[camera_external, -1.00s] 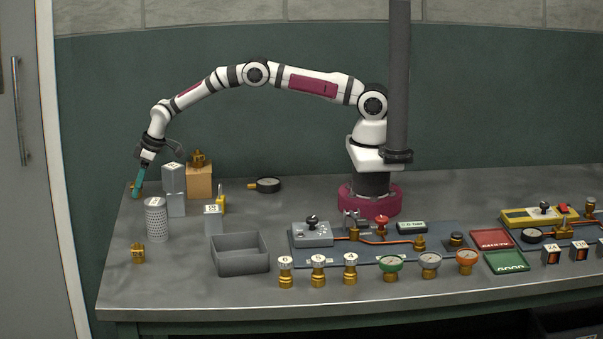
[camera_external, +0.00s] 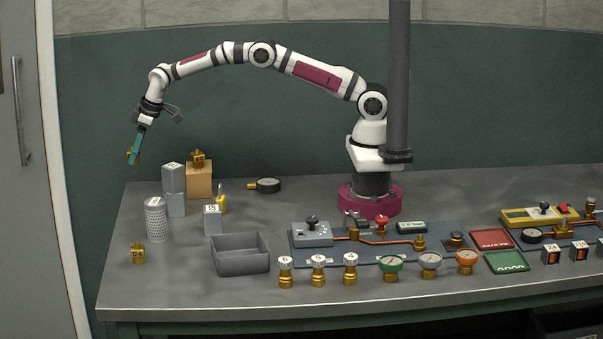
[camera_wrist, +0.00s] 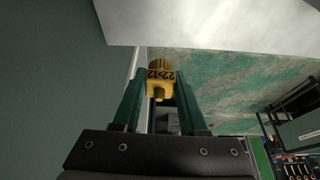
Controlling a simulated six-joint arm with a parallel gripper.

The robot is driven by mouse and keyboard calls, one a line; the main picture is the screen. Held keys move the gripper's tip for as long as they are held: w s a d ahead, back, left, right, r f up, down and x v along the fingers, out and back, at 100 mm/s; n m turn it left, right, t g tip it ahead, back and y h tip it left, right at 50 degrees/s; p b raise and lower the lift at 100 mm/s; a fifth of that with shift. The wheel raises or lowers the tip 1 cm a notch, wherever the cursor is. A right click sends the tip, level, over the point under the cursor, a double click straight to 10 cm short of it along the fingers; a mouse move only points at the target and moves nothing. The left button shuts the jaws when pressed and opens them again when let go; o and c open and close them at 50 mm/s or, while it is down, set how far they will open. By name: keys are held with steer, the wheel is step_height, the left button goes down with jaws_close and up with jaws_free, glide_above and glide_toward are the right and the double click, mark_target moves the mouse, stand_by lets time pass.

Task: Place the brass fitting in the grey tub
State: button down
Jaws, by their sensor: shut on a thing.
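My gripper (camera_external: 134,156) is shut on a brass fitting (camera_wrist: 160,80). In the wrist view the fitting sits between the teal fingertips, with a dark printed label facing the camera. In the external view only a bit of it shows, held in the air above the left end of the bench. The grey tub (camera_external: 240,262) is an open rectangular box on the bench, to the right of and below my gripper; the part of its inside that shows is empty. Another brass fitting (camera_external: 138,254) stands at the front left. A third brass piece (camera_external: 198,158) sits on a tan block.
Grey blocks (camera_external: 174,178), a perforated cylinder (camera_external: 156,219), the tan block (camera_external: 199,182) and a small grey block (camera_external: 213,219) stand between my gripper and the tub. A gauge (camera_external: 268,185) lies behind. Several valves and gauges stand right of the tub.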

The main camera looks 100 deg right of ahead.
steer(key=r, duration=0.7)
steer(key=shift+s+a, duration=0.1)
steer(key=shift+a, duration=0.25)
steer(key=s+a+n+y, duration=0.2)
steer(key=s+a+n, duration=0.15)
steer(key=a, duration=0.35)
steer(key=s+a+n+y, duration=0.1)
steer(key=s+a+n, duration=0.25)
steer(key=a, duration=0.25)
steer(key=n+g+y, duration=0.2)
steer(key=n+g, duration=0.2)
steer(key=n, duration=0.8)
glide_above(239, 247)
steer(key=a, duration=0.5)
step_height(239, 247, down, 12)
steer(key=shift+d+f, duration=0.1)
step_height(239, 247, down, 4)
steer(key=shift+f, duration=0.1)
steer(key=shift+f, duration=0.1)
